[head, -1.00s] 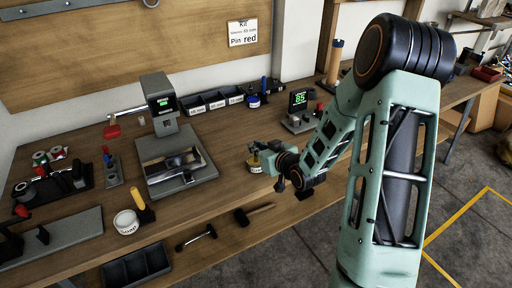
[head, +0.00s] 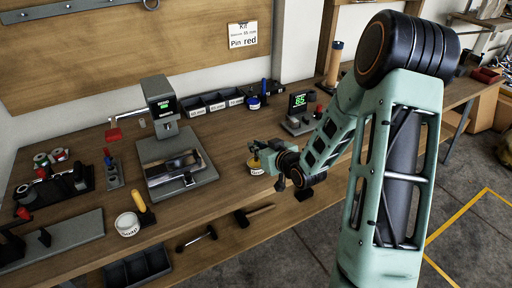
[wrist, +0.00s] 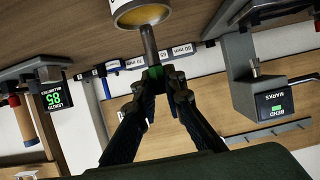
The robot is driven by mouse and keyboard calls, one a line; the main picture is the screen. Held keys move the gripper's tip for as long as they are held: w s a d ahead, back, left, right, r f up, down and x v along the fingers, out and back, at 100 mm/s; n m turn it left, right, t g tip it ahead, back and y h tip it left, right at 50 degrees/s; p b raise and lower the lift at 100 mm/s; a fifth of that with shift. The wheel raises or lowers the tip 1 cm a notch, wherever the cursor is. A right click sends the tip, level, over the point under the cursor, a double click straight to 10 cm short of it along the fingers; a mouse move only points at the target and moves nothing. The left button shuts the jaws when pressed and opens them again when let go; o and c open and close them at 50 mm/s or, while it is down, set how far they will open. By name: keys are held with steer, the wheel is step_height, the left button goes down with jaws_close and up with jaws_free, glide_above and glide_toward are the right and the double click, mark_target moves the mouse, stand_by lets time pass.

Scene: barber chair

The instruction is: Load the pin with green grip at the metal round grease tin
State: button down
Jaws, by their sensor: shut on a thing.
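My gripper (wrist: 158,88) is shut on a pin with a green grip (wrist: 153,73). The pin's grey shaft (wrist: 149,45) points at a round metal tin with yellow contents (wrist: 145,15), cut off by the top of the wrist view. The shaft's end meets the tin's rim in the picture; I cannot tell whether it is in the grease. In the head view the yellow-banded tin (head: 255,168) stands near the bench's front edge, with my gripper (head: 264,150) just above and beside it. The pin is hardly discernible there.
A bending device with a red-handled lever (head: 160,105) stands left of centre. Bench between is clear.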

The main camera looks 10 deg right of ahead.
steer(key=shift+r+p, duration=1.45)
steer(key=shift+r, duration=1.25)
